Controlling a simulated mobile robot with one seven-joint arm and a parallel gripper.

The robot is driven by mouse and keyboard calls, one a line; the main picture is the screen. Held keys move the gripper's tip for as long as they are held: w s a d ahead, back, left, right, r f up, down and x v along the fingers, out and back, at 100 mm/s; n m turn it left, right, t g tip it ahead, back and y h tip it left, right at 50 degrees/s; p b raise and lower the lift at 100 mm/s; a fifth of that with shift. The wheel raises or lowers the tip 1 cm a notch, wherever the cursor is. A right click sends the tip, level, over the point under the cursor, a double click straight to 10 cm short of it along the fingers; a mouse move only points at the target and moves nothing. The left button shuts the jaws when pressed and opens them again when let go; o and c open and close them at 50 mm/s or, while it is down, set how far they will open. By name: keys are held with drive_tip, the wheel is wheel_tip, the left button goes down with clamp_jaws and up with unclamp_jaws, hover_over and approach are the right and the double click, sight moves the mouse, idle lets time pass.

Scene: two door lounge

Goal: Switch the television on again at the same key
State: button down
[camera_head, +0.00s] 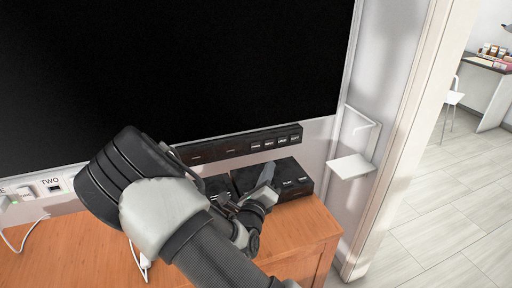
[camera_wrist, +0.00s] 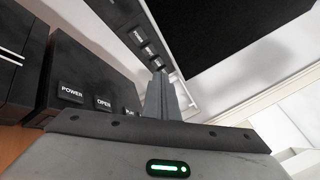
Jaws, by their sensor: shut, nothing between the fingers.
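The television (camera_head: 190,60) hangs on the wall with a black screen. The black bar along its lower edge (camera_head: 210,151) carries a row of small labelled keys (camera_head: 275,142) at its right end. These keys also show in the wrist view (camera_wrist: 147,49), where the labels are too small to read surely. My gripper (camera_head: 269,170) is shut and empty, in front of and below the key row. In the wrist view its fingertips (camera_wrist: 160,78) overlap the lower end of the row; contact cannot be told.
A black player box (camera_head: 306,188) stands on the wooden cabinet (camera_head: 310,225), under the bar; its keys read POWER (camera_wrist: 71,91), OPEN and PLAY. Another dark box (camera_wrist: 10,70) is beside it. Left are sockets marked TWO (camera_head: 50,185) and cables. A white wall shelf (camera_head: 351,167) and doorway are right.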

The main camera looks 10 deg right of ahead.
drive_tip(key=b, duration=0.2)
approach(260, 145)
drive_tip(key=w+d, duration=0.2)
drive_tip(key=d, duration=0.1)
drive_tip(key=shift+w+r, duration=0.15)
drive_tip(key=shift+w, duration=0.75)
idle(1.1)
drive_tip(key=shift+w+p, duration=0.4)
drive_tip(key=shift+p, duration=0.05)
drive_tip(key=shift+w+a, duration=0.15)
drive_tip(key=shift+w, duration=0.2)
idle(0.5)
idle(0.3)
drive_tip(key=shift+s+r+p, duration=0.1)
drive_tip(key=shift+s+p, duration=0.3)
drive_tip(key=shift+p, duration=0.1)
drive_tip(key=shift+s, duration=0.4)
